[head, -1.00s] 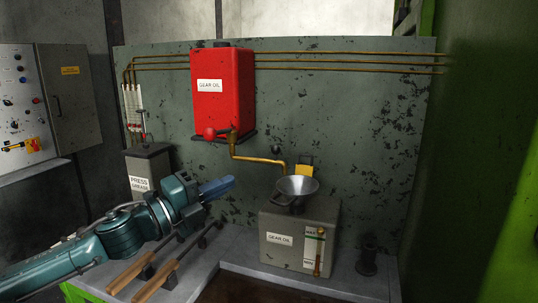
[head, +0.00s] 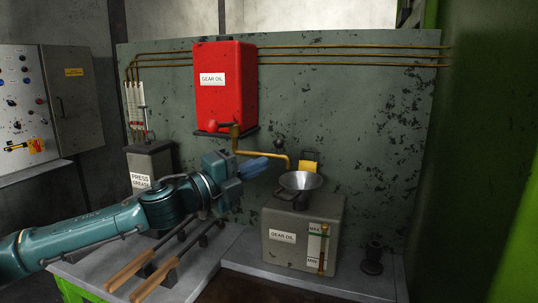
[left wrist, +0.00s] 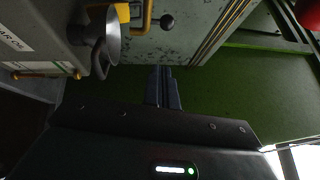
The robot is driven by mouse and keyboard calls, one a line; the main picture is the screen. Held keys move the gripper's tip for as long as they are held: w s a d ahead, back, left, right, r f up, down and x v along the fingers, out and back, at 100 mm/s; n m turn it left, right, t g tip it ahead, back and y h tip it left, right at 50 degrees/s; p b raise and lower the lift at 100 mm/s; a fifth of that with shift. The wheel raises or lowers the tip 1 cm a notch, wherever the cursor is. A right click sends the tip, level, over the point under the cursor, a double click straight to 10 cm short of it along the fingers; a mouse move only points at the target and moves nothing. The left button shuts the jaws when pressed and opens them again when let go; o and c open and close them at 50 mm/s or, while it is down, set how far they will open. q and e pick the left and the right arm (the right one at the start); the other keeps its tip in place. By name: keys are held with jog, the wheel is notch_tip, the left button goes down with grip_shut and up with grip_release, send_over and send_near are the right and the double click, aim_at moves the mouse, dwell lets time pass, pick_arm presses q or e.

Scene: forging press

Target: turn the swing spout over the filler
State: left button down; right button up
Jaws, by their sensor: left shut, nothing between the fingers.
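The swing spout (head: 262,154) is a thin brass pipe. It drops from the valve under the red gear oil tank (head: 235,85), runs right and turns down at its end, close to the funnel of the filler (head: 301,181). I cannot tell whether its end is over the bowl or behind it. The funnel sits on the grey gear oil box (head: 280,237) and also shows in the left wrist view (left wrist: 112,38). My left gripper (head: 257,166) is shut and empty, just left of the funnel and in front of the spout; contact is not visible. Its fingers show in the left wrist view (left wrist: 163,88).
A dark ball knob (head: 278,143) is near the spout's bend. A yellow flap (head: 309,167) stands behind the funnel. A press grease box (head: 150,168) is at the left. Two wooden-handled tools (head: 130,272) lie on the bench below my left arm. Brass pipes (head: 345,56) run along the panel.

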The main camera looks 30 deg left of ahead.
pick_arm(q)
jog(key=w+r+p, duration=0.1)
jog(key=w+p, duration=0.4)
jog(key=w, duration=0.1)
jog(key=shift+w+a, duration=0.2)
jog(key=shift+a, duration=0.25)
pick_arm(e)
jog(key=shift+s+d+r+g+h, duration=0.2)
jog(key=shift+d+r, duration=0.1)
jog(key=shift+r, duration=0.1)
jog(key=shift+s+d+r+g+h, duration=0.1)
jog(key=shift+d+r+g, duration=0.15)
jog(key=shift+r, duration=0.1)
pick_arm(q)
jog(key=shift+r, duration=0.1)
